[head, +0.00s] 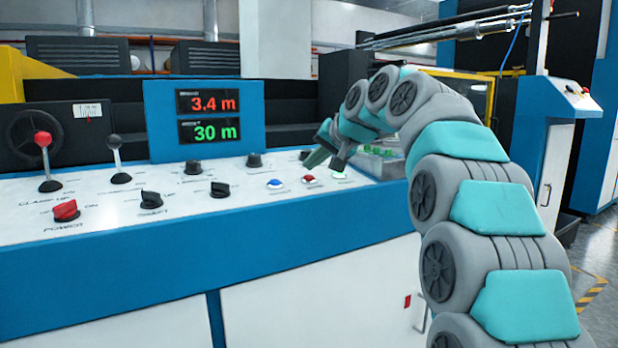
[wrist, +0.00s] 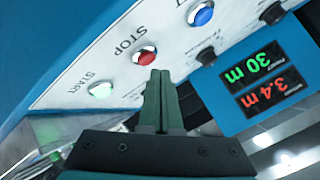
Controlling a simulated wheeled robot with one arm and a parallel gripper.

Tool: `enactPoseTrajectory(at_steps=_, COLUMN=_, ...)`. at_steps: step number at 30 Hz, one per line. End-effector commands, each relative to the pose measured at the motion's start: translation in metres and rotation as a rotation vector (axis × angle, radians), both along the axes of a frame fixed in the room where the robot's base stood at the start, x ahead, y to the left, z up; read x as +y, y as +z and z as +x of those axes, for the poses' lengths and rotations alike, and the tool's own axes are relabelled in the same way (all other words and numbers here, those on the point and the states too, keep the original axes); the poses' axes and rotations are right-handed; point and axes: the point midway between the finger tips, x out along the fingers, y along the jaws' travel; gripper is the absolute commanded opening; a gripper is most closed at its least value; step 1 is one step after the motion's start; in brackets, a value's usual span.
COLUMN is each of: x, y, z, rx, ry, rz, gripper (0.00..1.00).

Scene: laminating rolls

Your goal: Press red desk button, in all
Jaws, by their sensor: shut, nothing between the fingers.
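The red button (head: 309,179) sits on the white desk panel, between a blue button (head: 275,184) and a green-lit button (head: 339,174). In the wrist view the red button (wrist: 145,55) carries the label STOP. My gripper (head: 322,155) is shut and empty, above the panel near the red button. In the wrist view its fingertips (wrist: 160,73) appear just beside the red button's lower right edge. I cannot tell whether they touch it.
A blue display (head: 206,118) reads 3.4 m and 30 m. Clear trays (head: 378,160) lie behind my gripper.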

Motion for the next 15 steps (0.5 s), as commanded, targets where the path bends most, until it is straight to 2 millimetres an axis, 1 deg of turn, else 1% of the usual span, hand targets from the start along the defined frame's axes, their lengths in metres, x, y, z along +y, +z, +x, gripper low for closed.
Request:
enactPoseTrajectory(at_steps=10, x=0.0001, y=-0.0008, z=0.0000, rx=0.000, ry=0.000, rz=0.000, gripper=0.00)
enactPoseTrajectory(at_steps=15, x=0.0006, y=-0.0059, z=0.0007, rx=0.000, ry=0.000, rz=0.000, gripper=0.00)
